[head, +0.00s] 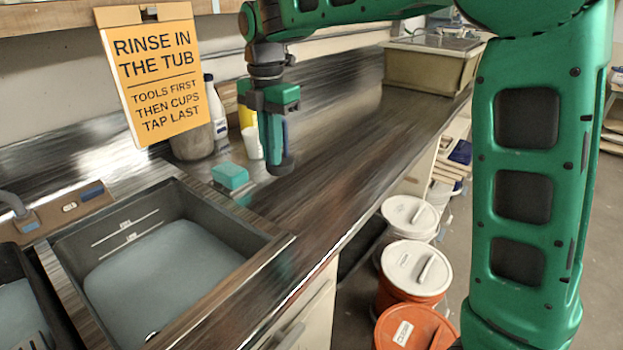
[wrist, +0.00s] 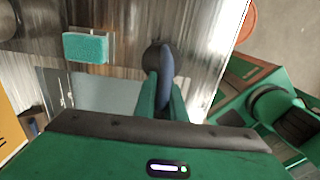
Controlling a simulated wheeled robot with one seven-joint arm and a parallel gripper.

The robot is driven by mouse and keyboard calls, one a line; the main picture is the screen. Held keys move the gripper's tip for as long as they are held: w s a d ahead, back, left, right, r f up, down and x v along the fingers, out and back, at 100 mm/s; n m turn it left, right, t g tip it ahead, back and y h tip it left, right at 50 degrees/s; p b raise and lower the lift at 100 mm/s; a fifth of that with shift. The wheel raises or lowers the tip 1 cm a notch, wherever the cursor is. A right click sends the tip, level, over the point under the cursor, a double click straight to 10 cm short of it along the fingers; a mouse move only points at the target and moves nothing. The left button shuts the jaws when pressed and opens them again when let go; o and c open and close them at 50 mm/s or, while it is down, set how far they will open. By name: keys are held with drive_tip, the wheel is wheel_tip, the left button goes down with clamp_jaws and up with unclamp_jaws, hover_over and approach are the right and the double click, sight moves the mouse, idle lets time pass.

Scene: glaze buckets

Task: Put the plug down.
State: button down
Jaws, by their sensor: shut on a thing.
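My gripper (head: 276,150) is over the counter (head: 330,150), to the right of the sponge and behind the tub. It is shut on the plug (head: 281,166), which has a dark round end below the fingertips and a blue-grey upright part between the fingers. In the wrist view the plug (wrist: 166,62) shows between the fingertips of my gripper (wrist: 162,88), its dark round end partly hidden. I cannot tell whether the plug touches the counter.
A teal sponge (head: 230,176) lies nearby. The tub (head: 262,238) holds grey-blue liquid. An orange sign (head: 153,70) hangs at left. Lidded buckets (head: 417,268) stand below the counter's edge. Counter to the right is clear.

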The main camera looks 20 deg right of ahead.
drive_tip(key=shift+w+d+f, duration=0.9)
drive_tip(key=shift+d+f, duration=0.9)
drive_tip(key=shift+w+d+f, duration=0.85)
drive_tip(key=shift+d+f, duration=0.9)
drive_tip(key=shift+f, duration=0.1)
drive_tip(key=shift+w+d+f, duration=0.9)
drive_tip(key=shift+d+f, duration=0.9)
drive_tip(key=shift+f, duration=0.1)
drive_tip(key=c, duration=1.8)
unclamp_jaws()
wheel_tip(320, 180, up, 12)
drive_tip(key=shift+r, duration=0.15)
